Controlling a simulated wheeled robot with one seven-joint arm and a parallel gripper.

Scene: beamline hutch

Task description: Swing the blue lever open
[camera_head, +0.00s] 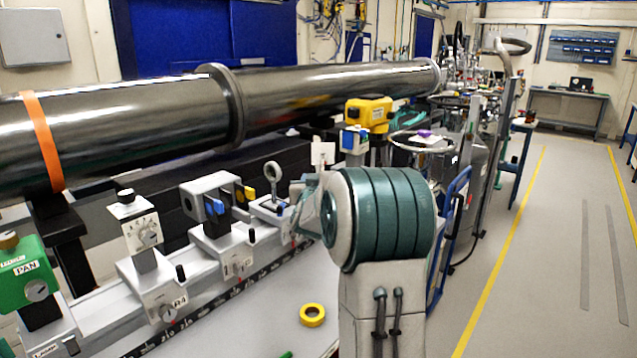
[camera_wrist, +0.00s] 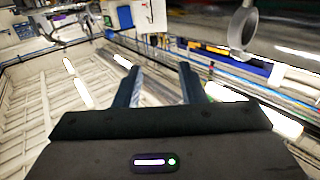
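A blue lever (camera_head: 213,206) shows on the front of a grey block (camera_head: 203,192) mounted on the rail, left of centre in the head view. A yellow lever (camera_head: 245,194) sits just to its right. I cannot make out the blue lever in the wrist view. In the wrist view my gripper (camera_wrist: 161,84) has its two dark fingers apart, with nothing between them. In the head view my arm hides most of my gripper. It is to the right of the grey block, apart from the blue lever.
A ring-topped post (camera_head: 272,172) stands on the rail between the block and my arm. A dial unit (camera_head: 140,231) and green PAN unit (camera_head: 27,275) stand left. A long steel pipe (camera_head: 330,90) runs behind. A yellow tape roll (camera_head: 312,315) lies on the bench.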

